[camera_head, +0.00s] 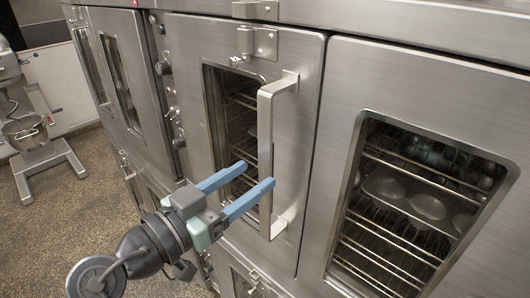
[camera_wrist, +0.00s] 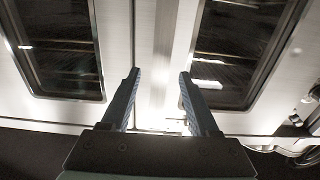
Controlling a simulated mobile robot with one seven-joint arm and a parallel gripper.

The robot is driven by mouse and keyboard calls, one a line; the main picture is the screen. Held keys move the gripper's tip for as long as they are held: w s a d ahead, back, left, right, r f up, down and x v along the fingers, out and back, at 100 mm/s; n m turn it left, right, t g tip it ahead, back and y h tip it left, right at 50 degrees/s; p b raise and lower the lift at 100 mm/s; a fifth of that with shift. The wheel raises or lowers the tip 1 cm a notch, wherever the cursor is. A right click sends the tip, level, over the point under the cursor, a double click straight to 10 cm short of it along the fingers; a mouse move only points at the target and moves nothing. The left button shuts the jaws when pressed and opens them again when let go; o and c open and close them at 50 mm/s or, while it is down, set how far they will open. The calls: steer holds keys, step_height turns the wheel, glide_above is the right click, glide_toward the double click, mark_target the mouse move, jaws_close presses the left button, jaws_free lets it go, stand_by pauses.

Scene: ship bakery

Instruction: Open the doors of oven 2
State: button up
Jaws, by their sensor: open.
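A steel oven front has a left door (camera_head: 301,65) with a long vertical bar handle (camera_head: 265,130) and a window, and a right door (camera_head: 335,75) with a window. Both look shut, and metal pans show behind the right window. No oven number is readable. My gripper (camera_head: 257,175) has its blue fingers apart, with nothing seen held. In the head view they overlap the lower handle; contact is unclear. In the wrist view my gripper (camera_wrist: 157,82) faces a pale vertical strip (camera_wrist: 158,50) between two dark windows; the handle is not clearly identifiable there.
Knobs (camera_head: 178,138) line a panel left of the doors, with another oven door (camera_head: 123,75) beyond. More doors lie below. A mixer (camera_head: 30,130) stands on the open floor at left.

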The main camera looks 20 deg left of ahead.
mark_target(264, 168)
steer(key=p+x, duration=0.1)
steer(key=x, duration=0.3)
steer(key=shift+r, duration=0.2)
steer(key=shift+w+f, duration=0.15)
steer(key=shift+w, duration=0.2)
jaws_close()
stand_by(1.0)
